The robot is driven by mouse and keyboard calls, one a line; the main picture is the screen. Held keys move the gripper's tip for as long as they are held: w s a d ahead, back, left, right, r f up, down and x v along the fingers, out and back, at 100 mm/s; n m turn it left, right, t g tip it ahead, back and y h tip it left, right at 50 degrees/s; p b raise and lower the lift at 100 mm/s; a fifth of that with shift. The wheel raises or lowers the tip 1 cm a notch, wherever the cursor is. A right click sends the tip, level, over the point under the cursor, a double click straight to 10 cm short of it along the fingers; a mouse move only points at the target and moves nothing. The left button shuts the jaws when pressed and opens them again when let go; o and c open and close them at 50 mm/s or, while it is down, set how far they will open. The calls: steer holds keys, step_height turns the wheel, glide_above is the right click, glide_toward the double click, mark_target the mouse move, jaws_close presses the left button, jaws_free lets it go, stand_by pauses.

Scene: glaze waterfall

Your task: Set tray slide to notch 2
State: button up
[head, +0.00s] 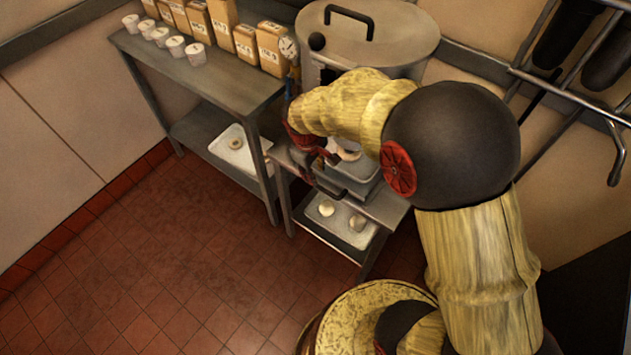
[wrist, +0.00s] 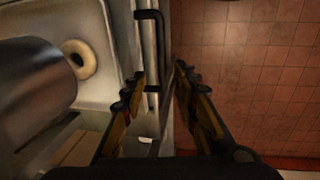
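The tray slide (wrist: 108,88) is a grey metal tray at the left of the wrist view, with a pale ring doughnut (wrist: 80,58) on it. In the head view the doughnut (head: 348,151) shows beneath my arm. A black bar handle (wrist: 161,50) stands out from the tray's front side. My gripper (wrist: 157,84) is open, with one finger on the tray side and one on the floor side of the handle bar. I see no clear grip on the bar. A small pale marker (wrist: 146,140) sits below the handle. I cannot read any notch marks.
A large lidded metal vessel (head: 395,38) stands behind my arm. A side table (head: 185,75) at the left holds paper bags and white cups. A lower shelf tray (head: 345,229) holds pale round pieces. The red tiled floor (head: 190,270) in front is clear.

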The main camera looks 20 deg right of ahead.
mark_target(319, 186)
steer(key=f+b, duration=0.1)
steer(key=f, duration=0.1)
steer(key=f+b, duration=0.1)
steer(key=f, duration=0.2)
steer(key=d+f, duration=0.1)
steer(key=f, duration=0.2)
steer(key=shift+w+d+b, duration=0.1)
steer(key=shift+w+b, duration=0.1)
steer(key=shift+b, duration=0.2)
steer(key=shift+r, duration=0.1)
steer(key=shift+c, duration=1.2)
jaws_close()
